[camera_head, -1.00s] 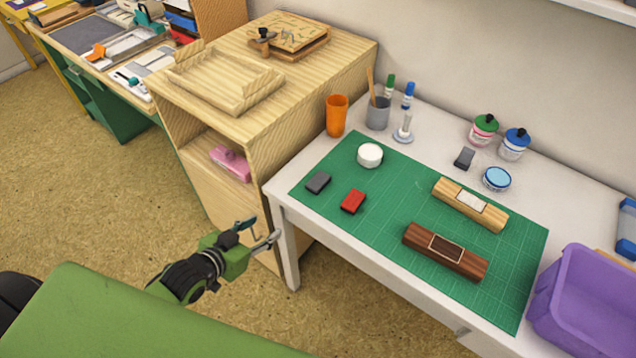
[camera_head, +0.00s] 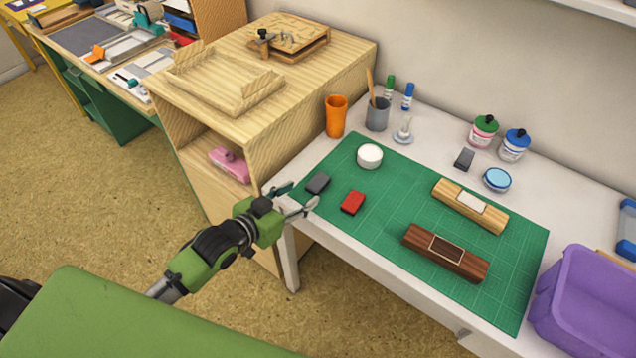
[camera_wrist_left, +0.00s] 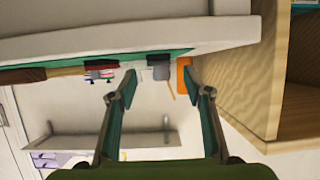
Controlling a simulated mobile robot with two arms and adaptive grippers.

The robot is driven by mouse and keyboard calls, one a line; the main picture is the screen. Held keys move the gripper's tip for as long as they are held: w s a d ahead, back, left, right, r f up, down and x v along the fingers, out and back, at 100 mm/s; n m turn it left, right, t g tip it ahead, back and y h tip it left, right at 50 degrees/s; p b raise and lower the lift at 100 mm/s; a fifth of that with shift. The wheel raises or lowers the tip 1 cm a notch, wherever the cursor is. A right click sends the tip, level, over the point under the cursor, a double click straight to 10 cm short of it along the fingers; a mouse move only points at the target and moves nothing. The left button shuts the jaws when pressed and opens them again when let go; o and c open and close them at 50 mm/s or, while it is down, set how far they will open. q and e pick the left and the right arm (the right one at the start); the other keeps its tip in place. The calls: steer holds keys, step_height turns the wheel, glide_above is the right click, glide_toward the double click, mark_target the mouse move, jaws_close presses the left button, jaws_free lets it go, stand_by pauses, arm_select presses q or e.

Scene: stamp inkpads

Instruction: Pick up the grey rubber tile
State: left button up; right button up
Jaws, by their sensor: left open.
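The grey rubber tile (camera_head: 318,183) is a small dark grey block lying flat near the left corner of the green cutting mat (camera_head: 385,255). My left gripper (camera_head: 299,197) is open and empty at the table's left edge, just short of the tile. Its fingertips point towards the tile, with no clear contact. In the left wrist view, the dark grey tile (camera_wrist_left: 157,60) appears between the open fingers (camera_wrist_left: 160,82), close in front of the grey cup. My right gripper is not in view.
A red tile (camera_head: 353,201) lies right of the grey one, and a white round tub (camera_head: 370,156) behind it. An orange cup (camera_head: 336,116) and grey pencil cup (camera_head: 377,114) stand further back. A wooden cabinet (camera_head: 205,175) is close on the left.

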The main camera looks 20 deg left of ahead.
mark_target(314, 186)
arm_select(q)
steer(key=x, duration=0.5)
steer(key=shift+w+d+r, duration=0.1)
steer(key=shift+w+d, duration=0.05)
steer(key=c, duration=1)
